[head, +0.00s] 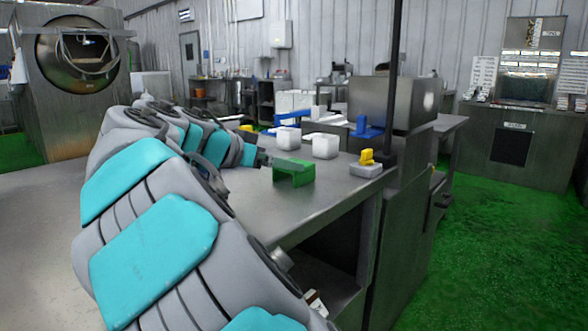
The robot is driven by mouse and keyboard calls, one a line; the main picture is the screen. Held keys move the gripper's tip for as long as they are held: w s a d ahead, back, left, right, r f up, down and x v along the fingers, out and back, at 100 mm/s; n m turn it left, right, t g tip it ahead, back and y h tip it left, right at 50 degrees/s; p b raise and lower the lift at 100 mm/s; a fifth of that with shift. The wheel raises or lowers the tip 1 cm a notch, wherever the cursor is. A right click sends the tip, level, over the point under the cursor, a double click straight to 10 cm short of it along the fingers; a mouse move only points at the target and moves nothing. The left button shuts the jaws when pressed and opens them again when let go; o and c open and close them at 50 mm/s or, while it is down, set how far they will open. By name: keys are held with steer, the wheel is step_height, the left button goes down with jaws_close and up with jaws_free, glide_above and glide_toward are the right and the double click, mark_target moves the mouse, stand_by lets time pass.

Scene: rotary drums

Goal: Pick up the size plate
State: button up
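My arm reaches from the lower left across the steel table. My gripper (268,160) is at the left side of a green, bracket-like stand (295,177) on the table top. A thin flat grey piece (292,163) lies along the top of the green stand, right in front of my gripper. It may be the size plate, but it is too small to be sure. I cannot make out the fingertips, or whether they are apart from the grey piece or closed on it.
Behind the stand are white blocks (325,146) and blue parts (367,128). A yellow piece on a grey base (366,163) sits near the right table edge, beside a dark vertical pole (394,85). The steel table top (290,215) is clear in front. Green floor (490,240) lies right.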

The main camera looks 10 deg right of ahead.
steer(key=shift+p+x, duration=0.5)
steer(key=shift+x, duration=2.3)
steer(key=shift+s+r, duration=0.1)
steer(key=c, duration=1.2)
